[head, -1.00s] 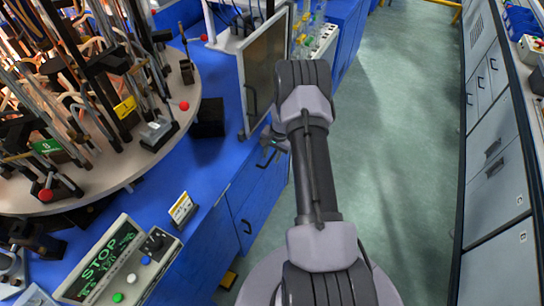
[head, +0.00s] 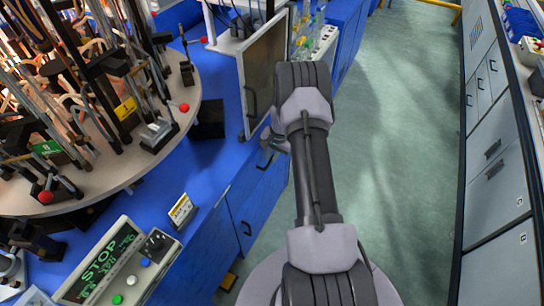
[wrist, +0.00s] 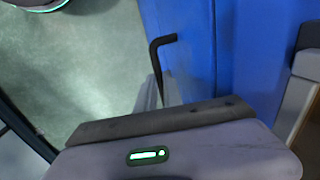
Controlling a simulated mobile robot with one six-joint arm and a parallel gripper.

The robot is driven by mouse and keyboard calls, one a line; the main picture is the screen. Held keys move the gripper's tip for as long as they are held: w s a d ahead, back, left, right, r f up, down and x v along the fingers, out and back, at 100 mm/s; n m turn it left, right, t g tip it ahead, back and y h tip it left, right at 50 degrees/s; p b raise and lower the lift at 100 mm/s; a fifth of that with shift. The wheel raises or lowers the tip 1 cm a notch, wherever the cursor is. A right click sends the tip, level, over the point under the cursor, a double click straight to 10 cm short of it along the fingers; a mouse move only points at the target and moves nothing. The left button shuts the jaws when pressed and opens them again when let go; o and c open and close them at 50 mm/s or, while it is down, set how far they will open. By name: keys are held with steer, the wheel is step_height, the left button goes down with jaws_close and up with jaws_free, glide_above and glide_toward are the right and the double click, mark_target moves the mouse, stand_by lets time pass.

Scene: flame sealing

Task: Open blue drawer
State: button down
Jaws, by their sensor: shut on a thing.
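The blue drawer front (wrist: 185,50) fills the upper middle and right of the wrist view. Its black bent handle (wrist: 159,58) stands out from the blue face. My gripper (wrist: 160,92) is shut on this handle, close to the front; its body covers the lower part of the handle. In the head view my gripper (head: 268,148) is at the blue cabinet front (head: 240,190), just below the bench edge. Its fingertips are too small and partly hidden there. I cannot tell any gap around the drawer.
The blue bench (head: 150,205) carries a round table (head: 130,165) of glassware, a control box (head: 118,265) and a framed panel (head: 264,75) near my arm. Green floor (head: 400,150) is free to the right. Grey cabinets (head: 500,180) line the far right.

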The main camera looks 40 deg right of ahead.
stand_by(0.9)
steer(key=s+d+b, duration=0.2)
steer(key=s+d, duration=0.2)
steer(key=s, duration=0.7)
steer(key=s+d+b, duration=0.1)
steer(key=s+d, duration=0.4)
steer(key=s, duration=0.6)
steer(key=shift+b, duration=0.35)
steer(key=shift+s, duration=0.1)
steer(key=c, duration=1.5)
jaws_free()
steer(key=s+r+p, duration=0.1)
steer(key=r+p, duration=0.1)
steer(key=r, duration=0.3)
steer(key=s+d+r+p, duration=0.1)
steer(key=r+p, duration=0.1)
steer(key=r, duration=0.4)
steer(key=s+r+p, duration=0.1)
steer(key=r+p, duration=0.1)
steer(key=r, duration=0.4)
steer(key=shift+d, duration=0.2)
